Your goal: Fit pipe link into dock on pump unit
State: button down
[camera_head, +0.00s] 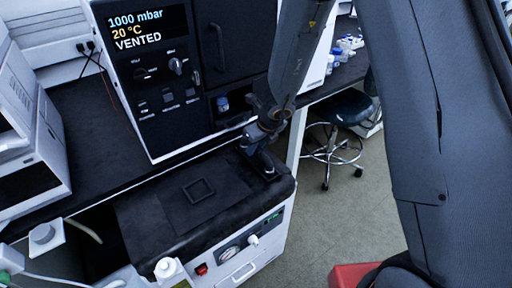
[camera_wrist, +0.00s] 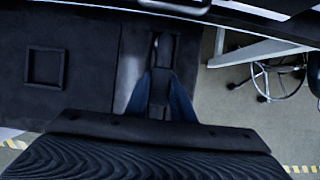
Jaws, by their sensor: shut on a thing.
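The pump unit (camera_head: 150,225) is a white box with a black top, in the lower middle of the head view. A raised square black frame (camera_head: 199,190) sits on its top; it also shows at the upper left of the wrist view (camera_wrist: 45,67). I cannot tell whether this is the dock. My gripper (camera_head: 262,154) is low over the right end of the top, right of the frame. In the wrist view its two fingers (camera_wrist: 161,78) are closed on a dark piece, seemingly the pipe link (camera_wrist: 159,92). Its lower end and any contact with the top are hard to see.
A white cabinet (camera_head: 144,79) with a black front and a display reading VENTED stands behind the pump unit. A white instrument (camera_head: 50,145) is at the left. A stool (camera_head: 345,108) and open floor (camera_head: 325,225) lie to the right.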

jog(key=shift+f, duration=0.1)
jog(key=c, duration=1.4)
grip_release()
jog(key=shift+c, duration=0.2)
jog(key=shift+p+v, duration=2)
jog(key=shift+v, duration=1.9)
